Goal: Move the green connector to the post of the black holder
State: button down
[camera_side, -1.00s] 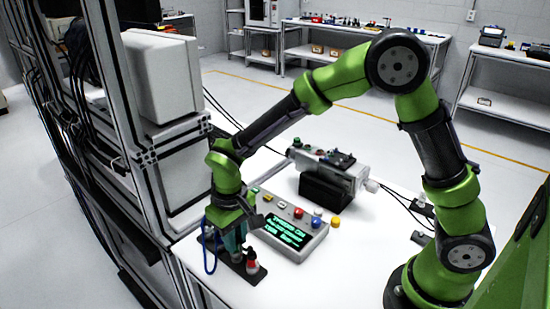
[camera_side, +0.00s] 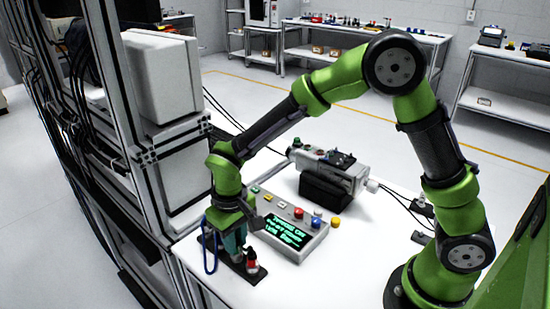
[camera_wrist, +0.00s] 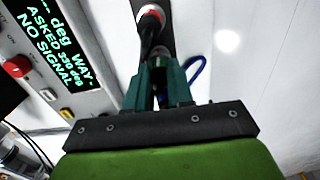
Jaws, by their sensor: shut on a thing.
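My gripper (camera_side: 234,243) points down over the black holder (camera_side: 236,266) at the table's near left corner. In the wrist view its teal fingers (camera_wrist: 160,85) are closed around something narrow. The green connector is mostly hidden between the fingers, and I cannot clearly separate it from them. A blue cable loop (camera_side: 208,258) hangs beside the gripper; it also shows in the wrist view (camera_wrist: 196,72). A black part with a red and white end (camera_side: 252,262) stands on the holder, just right of the fingers. I cannot tell whether the held thing touches the holder.
A grey control box (camera_side: 293,243) with colored buttons and a green-text display stands right of the gripper; the display reads "NO SIGNAL". Behind it a grey servo unit (camera_side: 335,172) sits on a black block. A metal frame (camera_side: 150,160) rises at left. The table's right front is clear.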

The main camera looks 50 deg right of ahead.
jog(key=shift+f, duration=0.2)
jog(key=c, duration=0.9)
grip_release()
notch_tip(320, 180, up, 17)
jog(key=s+d+r+m+t+y, duration=0.2)
jog(key=s+d+m+t, duration=0.2)
jog(key=s+d+t, duration=0.3)
jog(key=s+d, duration=0.5)
jog(key=s, duration=0.2)
jog(key=shift+s+d+r, duration=0.2)
jog(key=shift+s+d, duration=0.05)
jog(key=shift+d, duration=0.1)
